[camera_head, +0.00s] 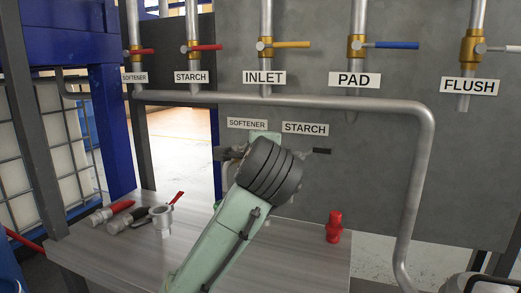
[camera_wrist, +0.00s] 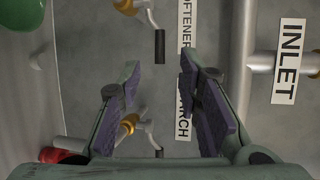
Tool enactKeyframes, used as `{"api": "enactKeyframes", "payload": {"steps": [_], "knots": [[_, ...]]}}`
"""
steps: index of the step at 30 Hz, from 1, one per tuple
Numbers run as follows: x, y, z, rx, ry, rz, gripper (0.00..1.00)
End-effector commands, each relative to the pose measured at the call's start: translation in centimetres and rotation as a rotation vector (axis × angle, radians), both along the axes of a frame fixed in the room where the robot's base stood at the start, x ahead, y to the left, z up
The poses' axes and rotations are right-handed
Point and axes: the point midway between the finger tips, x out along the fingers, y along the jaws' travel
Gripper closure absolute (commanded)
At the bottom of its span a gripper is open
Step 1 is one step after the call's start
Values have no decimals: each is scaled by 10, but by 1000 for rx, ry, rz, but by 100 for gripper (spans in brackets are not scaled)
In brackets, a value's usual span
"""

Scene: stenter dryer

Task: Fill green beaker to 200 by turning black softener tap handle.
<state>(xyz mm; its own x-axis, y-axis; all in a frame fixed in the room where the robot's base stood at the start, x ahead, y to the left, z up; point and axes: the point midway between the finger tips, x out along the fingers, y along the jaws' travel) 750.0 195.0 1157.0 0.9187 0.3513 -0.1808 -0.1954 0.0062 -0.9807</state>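My gripper (camera_wrist: 164,75) is open and empty in the wrist view, its two fingers apart in front of the grey panel. The black softener tap handle (camera_wrist: 160,46) is just beyond the fingertips, beside the SOFTENER label (camera_wrist: 186,28). A second tap with a black handle (camera_wrist: 158,153), beside the STARCH label, shows between the fingers. A rounded green thing (camera_wrist: 22,14) is cut off at the upper left of the wrist view, perhaps the green beaker; its level is not visible. In the head view my arm hides most of the softener tap and any beaker below it.
A starch tap handle (camera_head: 321,151) pokes out right of my gripper. A red fitting (camera_head: 334,227) stands on the grey table (camera_head: 305,262); several fittings lie at its left. A bent pipe (camera_head: 418,180) runs down at right. Coloured-handle valves line the panel above.

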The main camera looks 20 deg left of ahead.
Motion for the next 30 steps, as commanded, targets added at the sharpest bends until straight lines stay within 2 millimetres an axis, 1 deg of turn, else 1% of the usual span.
{"api": "enactKeyframes", "payload": {"steps": [24,30], "knots": [[53,20,-10,-1,1,-1,68],[64,24,-12,0,0,1,68]]}}
